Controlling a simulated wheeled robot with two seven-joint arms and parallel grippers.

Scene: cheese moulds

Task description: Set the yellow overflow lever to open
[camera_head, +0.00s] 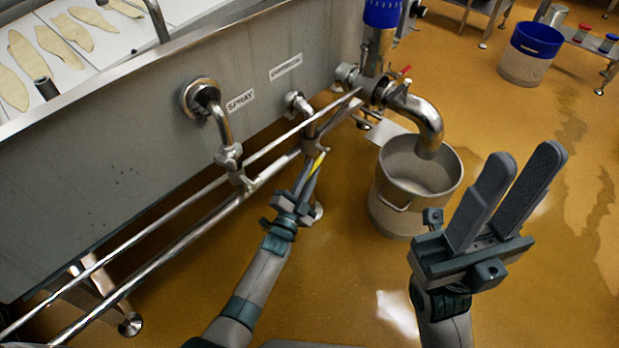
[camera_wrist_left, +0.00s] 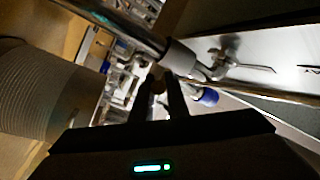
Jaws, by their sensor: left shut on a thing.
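The yellow lever (camera_head: 319,161) shows as a small yellow strip between the fingers of my left gripper (camera_head: 314,166), below the middle pipe outlet (camera_head: 301,104) on the vat wall. My left gripper is shut on it. The fingers hide most of the lever, so its angle to the pipe is hard to tell. In the left wrist view the fingers (camera_wrist_left: 160,88) meet at a dark thing just under a steel pipe (camera_wrist_left: 120,22); no yellow shows there. My right gripper (camera_head: 528,156) is open and empty, raised at the right, away from the pipes.
Two steel pipes (camera_head: 150,240) run along the vat wall (camera_head: 110,160). A SPRAY sign (camera_head: 241,100) marks the left outlet. A steel bucket (camera_head: 386,219) stands under a bent spout (camera_head: 428,120) with a red handle (camera_head: 406,70) near it. The floor at the right is mostly clear.

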